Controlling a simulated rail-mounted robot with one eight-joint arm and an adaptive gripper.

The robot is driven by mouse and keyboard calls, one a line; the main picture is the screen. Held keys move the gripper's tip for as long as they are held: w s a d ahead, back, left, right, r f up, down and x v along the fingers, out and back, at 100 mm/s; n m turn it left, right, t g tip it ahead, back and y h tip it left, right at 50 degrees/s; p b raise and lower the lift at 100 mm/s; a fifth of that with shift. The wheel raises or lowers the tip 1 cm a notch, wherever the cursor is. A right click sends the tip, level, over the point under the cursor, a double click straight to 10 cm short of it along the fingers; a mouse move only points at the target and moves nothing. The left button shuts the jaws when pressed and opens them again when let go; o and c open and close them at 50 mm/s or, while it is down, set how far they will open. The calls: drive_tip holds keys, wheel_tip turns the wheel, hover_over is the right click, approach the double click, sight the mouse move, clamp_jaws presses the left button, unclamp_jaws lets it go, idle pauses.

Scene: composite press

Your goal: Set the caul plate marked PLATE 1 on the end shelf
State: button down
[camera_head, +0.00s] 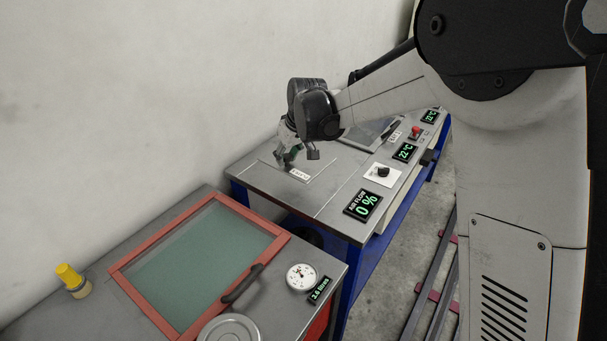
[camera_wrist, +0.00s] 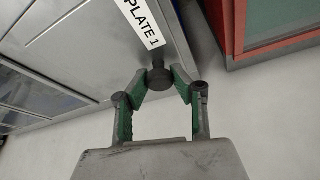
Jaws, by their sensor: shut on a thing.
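The caul plate marked PLATE 1 (camera_wrist: 140,20) is a thin grey sheet with a white label and a dark knob (camera_wrist: 158,78). My gripper (camera_wrist: 160,80) has its green-padded fingers closed on the knob from both sides. In the head view, my gripper (camera_head: 290,158) points down over the near end of the blue-framed bench. The plate's label (camera_head: 299,174) shows just beside it there. The plate looks flat against or very close to the grey bench top (camera_head: 325,207); I cannot tell whether it touches. The fingers partly hide the knob.
A red-framed glass lid (camera_head: 200,262) with a dark handle covers the nearer bench. A dial gauge (camera_head: 301,277) and a yellow-capped bottle (camera_head: 72,279) stand beside it. Displays and a knob (camera_head: 383,172) line the bench's right side. A wall runs behind.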

drive_tip(key=shift+a+f, duration=0.1)
drive_tip(key=shift+a, duration=0.6)
drive_tip(key=shift+w+f, duration=0.1)
drive_tip(key=shift+w, duration=0.1)
drive_tip(key=w+d+f, duration=0.4)
drive_tip(key=w+d, duration=0.1)
drive_tip(key=w+d+f, duration=0.2)
drive_tip(key=w, duration=0.1)
drive_tip(key=shift+w+d+f+b, duration=0.1)
drive_tip(key=shift+d+f+b, duration=0.2)
drive_tip(key=shift+f, duration=2)
drive_tip(key=shift+f, duration=0.15)
drive_tip(key=c, duration=1.5)
unclamp_jaws()
drive_tip(key=shift+o, duration=0.2)
drive_tip(key=v, duration=1.2)
drive_tip(key=shift+d+r, duration=0.1)
drive_tip(key=shift+r, duration=0.15)
